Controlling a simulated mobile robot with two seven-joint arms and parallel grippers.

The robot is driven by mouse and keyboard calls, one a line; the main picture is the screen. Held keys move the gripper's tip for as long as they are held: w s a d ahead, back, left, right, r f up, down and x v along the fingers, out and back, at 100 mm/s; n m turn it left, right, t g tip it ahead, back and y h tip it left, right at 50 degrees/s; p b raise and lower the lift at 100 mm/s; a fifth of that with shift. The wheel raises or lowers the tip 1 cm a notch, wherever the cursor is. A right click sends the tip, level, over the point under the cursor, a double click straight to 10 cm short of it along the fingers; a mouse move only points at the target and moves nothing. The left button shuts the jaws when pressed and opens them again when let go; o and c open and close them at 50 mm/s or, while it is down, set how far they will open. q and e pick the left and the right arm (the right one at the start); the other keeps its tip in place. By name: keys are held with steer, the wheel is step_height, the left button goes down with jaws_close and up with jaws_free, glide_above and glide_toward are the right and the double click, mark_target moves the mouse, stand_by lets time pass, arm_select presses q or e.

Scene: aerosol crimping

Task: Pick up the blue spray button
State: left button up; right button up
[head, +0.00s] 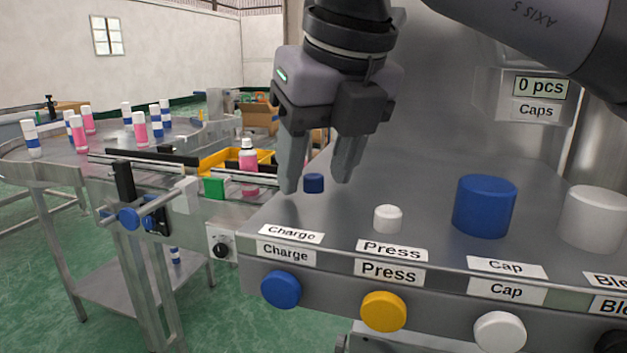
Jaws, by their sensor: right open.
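The blue spray button (313,183) is a small dark blue cylinder standing upright on the grey metal machine top, behind the Charge label. My right gripper (318,186) points down over it with its fingers apart. In the picture the button shows between the two fingertips, nearer the left finger. I cannot tell whether either finger touches it. Nothing is held. My left gripper is out of view.
A small white button (388,218), a large blue cap (484,206) and a large white cap (594,217) stand to the right. A conveyor with a pink bottle (248,164) runs at left. A turntable (60,170) with several bottles stands behind it.

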jaws_close()
stand_by(0.3)
